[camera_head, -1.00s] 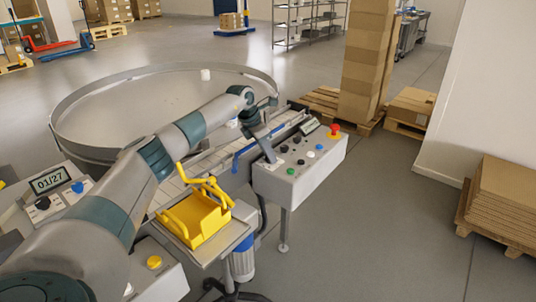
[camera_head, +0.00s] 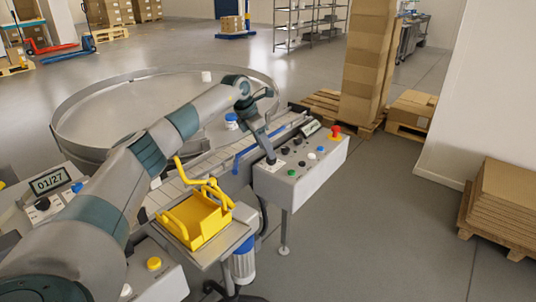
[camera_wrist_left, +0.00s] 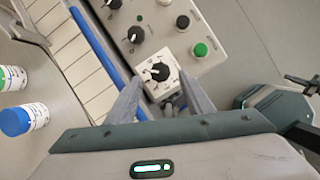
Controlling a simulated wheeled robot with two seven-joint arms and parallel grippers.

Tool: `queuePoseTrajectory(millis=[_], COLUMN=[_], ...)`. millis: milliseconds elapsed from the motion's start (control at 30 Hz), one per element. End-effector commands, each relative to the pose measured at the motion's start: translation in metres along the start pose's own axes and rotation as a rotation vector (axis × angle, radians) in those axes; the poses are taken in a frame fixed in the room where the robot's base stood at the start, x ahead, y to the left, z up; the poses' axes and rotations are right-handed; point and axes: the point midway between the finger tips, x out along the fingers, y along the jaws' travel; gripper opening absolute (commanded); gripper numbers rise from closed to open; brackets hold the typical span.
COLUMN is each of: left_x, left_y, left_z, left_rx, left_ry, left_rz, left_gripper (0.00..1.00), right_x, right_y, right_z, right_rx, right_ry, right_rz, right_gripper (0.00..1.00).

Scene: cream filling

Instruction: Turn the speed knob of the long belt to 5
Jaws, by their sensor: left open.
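The grey control box (camera_head: 305,180) of the conveyor belt (camera_head: 185,180) carries several knobs and buttons. In the left wrist view, a black knob (camera_wrist_left: 160,72) sits on a white square dial plate (camera_wrist_left: 147,76); its numbers are too small to read. My left gripper (camera_head: 271,160) is over the near left corner of the box, pointing down and hiding that knob in the head view. In the left wrist view, its two fingers (camera_wrist_left: 163,96) are spread, with the knob ahead of the gap between them; contact cannot be told. My right gripper is not in view.
A green button (camera_wrist_left: 200,50) and other black knobs (camera_wrist_left: 136,35) are close to the dial. A red stop button (camera_head: 335,131) is at the box's far end. A yellow holder (camera_head: 195,220) stands left of the box. Jars (camera_wrist_left: 17,121) stand beyond the belt.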

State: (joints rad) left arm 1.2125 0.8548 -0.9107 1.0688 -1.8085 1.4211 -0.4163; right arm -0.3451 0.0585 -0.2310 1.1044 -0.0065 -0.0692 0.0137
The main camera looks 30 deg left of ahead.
Motion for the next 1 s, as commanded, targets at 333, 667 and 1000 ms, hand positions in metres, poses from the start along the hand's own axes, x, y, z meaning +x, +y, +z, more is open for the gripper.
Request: queuePoseTrajectory(millis=[333, 667, 1000], left_x=[-0.070, -0.124, -0.137], left_y=[0.001, 0.001, 0.000], left_z=[0.000, 0.000, 0.000], left_rx=[0.000, 0.000, 0.000], left_ry=[-0.004, -0.002, -0.001], left_rz=[0.002, 0.002, 0.000], left_gripper=[0.47, 0.47, 0.47], right_x=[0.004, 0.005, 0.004], right_y=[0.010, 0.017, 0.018], right_z=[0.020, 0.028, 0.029], right_rx=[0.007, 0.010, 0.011], right_ry=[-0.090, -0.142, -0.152], right_rz=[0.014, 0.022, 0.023], right_gripper=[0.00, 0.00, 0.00])
